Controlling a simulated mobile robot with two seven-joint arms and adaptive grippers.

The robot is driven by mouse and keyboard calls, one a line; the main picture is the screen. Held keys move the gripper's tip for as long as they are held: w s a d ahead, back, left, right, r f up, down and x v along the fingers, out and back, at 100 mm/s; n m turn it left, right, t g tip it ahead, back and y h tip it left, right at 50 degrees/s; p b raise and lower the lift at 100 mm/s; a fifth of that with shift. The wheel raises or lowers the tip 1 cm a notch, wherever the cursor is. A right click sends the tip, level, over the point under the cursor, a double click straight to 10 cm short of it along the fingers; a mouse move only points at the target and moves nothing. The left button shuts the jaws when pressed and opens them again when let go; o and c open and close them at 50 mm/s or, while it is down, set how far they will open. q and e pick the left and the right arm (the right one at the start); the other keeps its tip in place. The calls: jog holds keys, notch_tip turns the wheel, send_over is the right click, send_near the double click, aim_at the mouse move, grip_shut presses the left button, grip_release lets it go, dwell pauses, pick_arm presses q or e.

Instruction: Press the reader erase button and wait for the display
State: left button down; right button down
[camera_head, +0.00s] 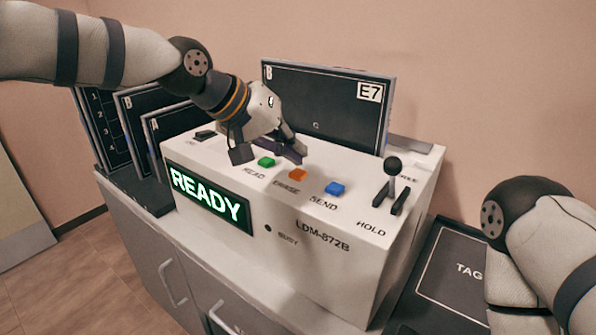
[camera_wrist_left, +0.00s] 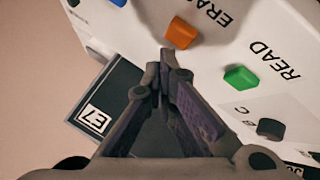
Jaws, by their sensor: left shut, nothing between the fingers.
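The white reader (camera_head: 340,231) stands on a counter, with a row of buttons on its top. The orange button (camera_head: 298,174) has the label ERASE in front of it. The green READ button (camera_head: 266,162) is to its left and the blue SEND button (camera_head: 335,188) to its right. The display (camera_head: 210,198) on the front shows READY in lit letters. My left gripper (camera_head: 298,157) is shut and empty, its tips just behind the orange button. In the left wrist view the fingertips (camera_wrist_left: 160,58) point at the orange button (camera_wrist_left: 181,33), with a small gap seen between them.
Dark panels (camera_head: 133,125) stand at the left. A dark TAG mat (camera_head: 452,262) lies at the right, near my right arm.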

aim_at(294, 171)
pick_arm(q)
jog(key=shift+f, duration=0.1)
jog(key=shift+f, duration=0.35)
jog(key=shift+f, duration=0.55)
dwell(0.7)
jog(key=shift+r, duration=1)
jog(key=shift+r+p, duration=0.3)
jog(key=shift+r, duration=2.2)
